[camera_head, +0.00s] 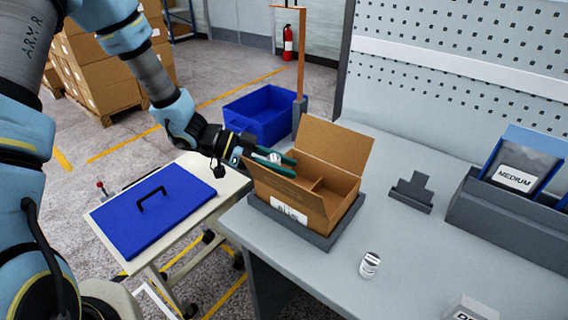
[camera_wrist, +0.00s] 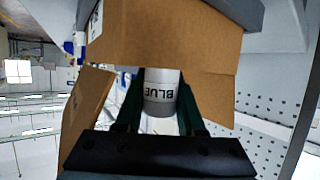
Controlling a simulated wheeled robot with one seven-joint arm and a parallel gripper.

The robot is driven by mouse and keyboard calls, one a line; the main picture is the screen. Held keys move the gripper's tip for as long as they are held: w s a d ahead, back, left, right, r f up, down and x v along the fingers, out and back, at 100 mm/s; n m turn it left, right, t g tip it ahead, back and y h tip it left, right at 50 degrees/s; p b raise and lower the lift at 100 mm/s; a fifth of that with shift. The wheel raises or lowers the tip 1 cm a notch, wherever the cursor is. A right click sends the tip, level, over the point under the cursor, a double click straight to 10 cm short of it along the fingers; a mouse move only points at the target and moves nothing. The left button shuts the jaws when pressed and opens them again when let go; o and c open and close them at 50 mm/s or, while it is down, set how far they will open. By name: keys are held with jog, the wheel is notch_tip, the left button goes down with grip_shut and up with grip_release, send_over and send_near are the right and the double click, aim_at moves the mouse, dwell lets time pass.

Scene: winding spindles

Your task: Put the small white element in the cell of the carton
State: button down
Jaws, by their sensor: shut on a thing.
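The open carton (camera_head: 307,190) stands in a grey tray (camera_head: 300,233) at the left end of the workbench, with its flaps up and a divider inside. My gripper (camera_head: 275,157) is at the carton's near left side, by the raised flap. In the wrist view the carton (camera_wrist: 190,40) fills the space behind the element.
Another small white cylinder (camera_head: 369,264) stands on the bench (camera_head: 400,235). A grey T-shaped holder (camera_head: 412,191) and a grey bin (camera_head: 510,215) are to the right. A cart with a blue lid (camera_head: 150,208) is left; a blue crate (camera_head: 262,113) stands behind.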

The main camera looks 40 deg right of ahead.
jog(key=c, duration=0.5)
grip_release()
jog(key=shift+r, duration=0.1)
jog(key=b+v, duration=0.1)
jog(key=v, duration=0.3)
jog(key=b+v, duration=0.1)
jog(key=v, duration=0.3)
jog(key=r+b+v, duration=0.1)
jog(key=v, duration=0.3)
jog(key=shift+w, duration=0.1)
